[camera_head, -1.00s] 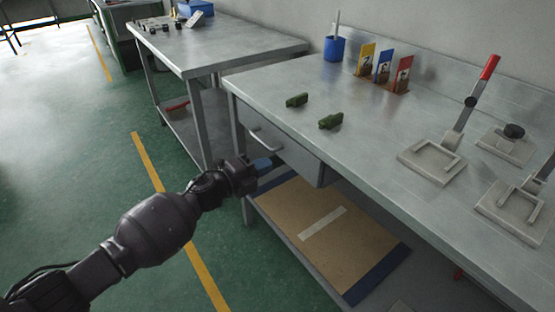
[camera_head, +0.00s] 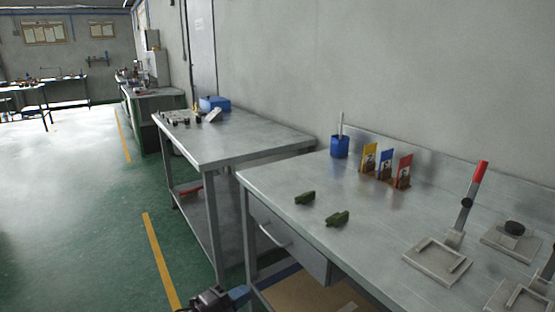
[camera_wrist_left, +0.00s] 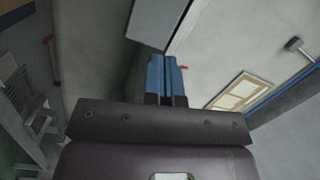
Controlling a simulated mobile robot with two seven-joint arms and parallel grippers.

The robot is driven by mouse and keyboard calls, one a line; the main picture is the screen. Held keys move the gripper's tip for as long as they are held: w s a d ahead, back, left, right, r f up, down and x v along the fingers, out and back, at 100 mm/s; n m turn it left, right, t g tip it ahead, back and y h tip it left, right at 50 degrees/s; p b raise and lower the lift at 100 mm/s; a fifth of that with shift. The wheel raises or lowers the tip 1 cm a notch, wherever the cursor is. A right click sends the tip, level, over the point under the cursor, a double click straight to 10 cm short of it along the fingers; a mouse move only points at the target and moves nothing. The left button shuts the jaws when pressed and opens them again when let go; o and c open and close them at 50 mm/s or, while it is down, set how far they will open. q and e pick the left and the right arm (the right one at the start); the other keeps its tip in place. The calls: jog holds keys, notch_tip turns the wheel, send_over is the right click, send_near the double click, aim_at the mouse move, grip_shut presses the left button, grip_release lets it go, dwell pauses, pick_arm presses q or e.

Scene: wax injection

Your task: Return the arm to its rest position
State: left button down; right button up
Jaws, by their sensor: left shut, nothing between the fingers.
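My left gripper (camera_head: 238,293) shows at the bottom edge of the head view, low beside the near workbench's front left leg. Its blue fingers (camera_wrist_left: 167,76) are closed together in the left wrist view, with nothing between them. Most of my left arm is below the head view's lower edge. My right gripper is not in view.
The near workbench (camera_head: 290,185) holds two green pieces (camera_head: 305,198), a blue cup (camera_head: 340,147), coloured cards (camera_head: 385,165) and a red-handled press (camera_head: 465,205). Its drawer (camera_head: 290,245) is close to my left gripper. A second bench (camera_head: 225,140) stands behind. Green floor lies open at left.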

pick_arm(q)
jog(key=s+a+n+y+p, duration=0.3)
jog(key=s+a+n, duration=0.3)
jog(key=s, duration=0.7)
jog(key=s+a+f+n+y+p, duration=0.1)
jog(key=s+a+n+y+p, duration=0.2)
jog(key=s+a+n+y, duration=0.3)
jog(key=s+a+f+n+g+y+p, duration=0.1)
jog(key=s+a+n+y+p, duration=0.2)
jog(key=s, duration=1.8)
jog(key=a+n+y, duration=0.1)
jog(key=a+n, duration=0.2)
jog(key=n, duration=0.5)
jog(key=shift+f+n+y, duration=0.2)
jog(key=shift+n+y, duration=0.1)
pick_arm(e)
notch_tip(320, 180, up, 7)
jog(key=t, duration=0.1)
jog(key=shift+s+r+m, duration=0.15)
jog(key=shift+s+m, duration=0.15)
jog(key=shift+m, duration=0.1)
pick_arm(q)
jog(key=shift+a, duration=0.1)
